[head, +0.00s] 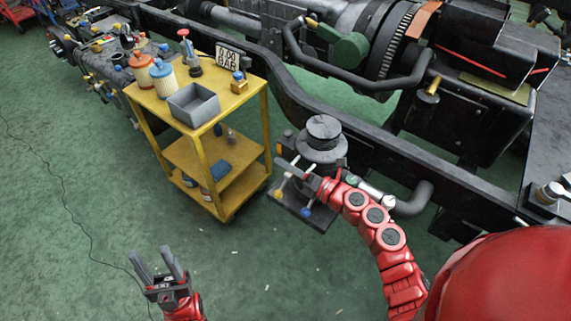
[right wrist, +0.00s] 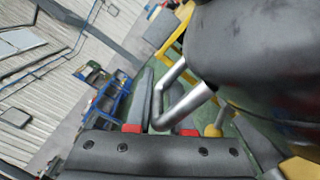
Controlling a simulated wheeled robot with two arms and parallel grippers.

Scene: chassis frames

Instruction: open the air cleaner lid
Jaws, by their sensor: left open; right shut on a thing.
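The air cleaner (head: 322,150) is a dark round canister with a stepped round lid (head: 323,127) on top. It stands upright beside the truck's chassis rail, and its lid sits on it. My right gripper (head: 294,173) is at the near left side of the canister, low against it. In the right wrist view it is shut on a silver bent bar (right wrist: 186,104), beside a large dark rounded body. The exact contact is partly hidden. My left gripper (head: 161,268) is open and empty, low over the green floor, well away from the air cleaner.
A yellow cart (head: 232,106) stands left of the air cleaner, with a grey bin (head: 194,104), filters and a sign (head: 228,58) on it. The black chassis rail (head: 375,149) runs behind. A dark plate with coloured knobs is under the right gripper.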

